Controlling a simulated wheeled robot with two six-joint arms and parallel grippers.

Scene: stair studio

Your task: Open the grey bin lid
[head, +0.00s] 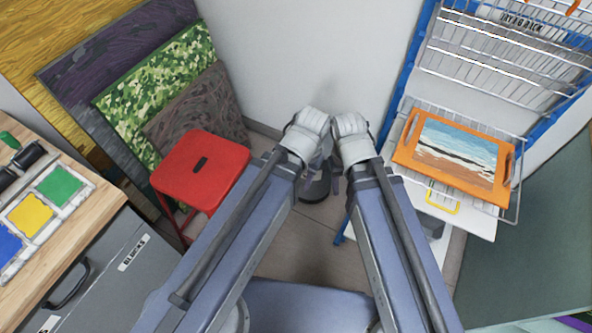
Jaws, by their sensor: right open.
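I cannot make out a grey bin lid for certain. A grey panel (125,290) with a dark handle (68,287) and a small white label (133,252) stands at the lower left, below a wooden worktop. The label is too small to read surely. Both my arms reach up the middle of the head view, their wrists close together. My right gripper (333,172) is open below the wrists, partly hidden, with nothing seen in it. My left gripper (314,187) is mostly covered by its wrist. Both are well to the right of the grey panel, apart from it.
A red stool (201,170) stands between the grey panel and my arms. Patterned boards (155,95) lean on the wall behind it. At the right, a wire rack (505,50) stands above an orange-framed seascape tray (455,152). The worktop (85,212) holds colour blocks. Little floor is clear.

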